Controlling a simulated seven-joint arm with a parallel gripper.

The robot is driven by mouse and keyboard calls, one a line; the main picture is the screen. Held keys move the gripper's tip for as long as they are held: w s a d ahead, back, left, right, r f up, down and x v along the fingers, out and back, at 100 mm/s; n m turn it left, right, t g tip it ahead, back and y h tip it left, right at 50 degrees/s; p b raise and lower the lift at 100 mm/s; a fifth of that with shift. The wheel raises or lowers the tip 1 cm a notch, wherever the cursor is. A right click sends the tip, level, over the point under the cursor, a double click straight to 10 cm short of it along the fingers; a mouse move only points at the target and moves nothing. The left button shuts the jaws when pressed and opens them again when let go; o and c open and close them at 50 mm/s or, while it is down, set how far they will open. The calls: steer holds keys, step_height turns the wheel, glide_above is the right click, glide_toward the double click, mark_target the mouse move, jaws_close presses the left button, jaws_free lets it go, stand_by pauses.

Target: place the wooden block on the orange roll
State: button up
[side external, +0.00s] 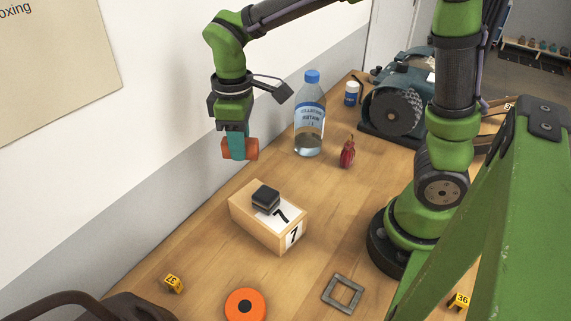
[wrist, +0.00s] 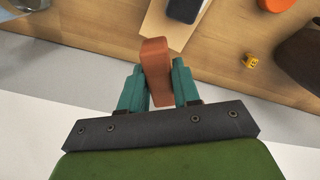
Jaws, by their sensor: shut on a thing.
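My gripper (side external: 237,146) has teal fingers and is shut on a reddish-brown wooden block (side external: 251,149), held in the air above the back left of the table. In the wrist view the block (wrist: 155,57) sits between the two fingertips (wrist: 158,88) and sticks out past them. The orange roll (side external: 233,302) lies flat on the table at the front, with a dark centre. It is well apart from my gripper, and its edge shows at the top of the wrist view (wrist: 276,4).
A pale box marked 7 (side external: 251,228) with a dark block (side external: 266,194) on top stands between my gripper and the roll. A bottle (side external: 309,125), red item (side external: 347,153), grey square frame (side external: 342,292) and yellow marker (side external: 173,283) are around. The wall is close on the left.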

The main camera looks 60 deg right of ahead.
steer(key=s+a+n, duration=0.7)
steer(key=a, duration=0.6)
steer(key=n, duration=0.5)
glide_above(245, 306)
step_height(245, 306, down, 12)
steer(key=shift+f, duration=0.5)
steer(key=o, duration=1)
steer(key=shift+f, duration=0.1)
steer(key=shift+o, duration=0.2)
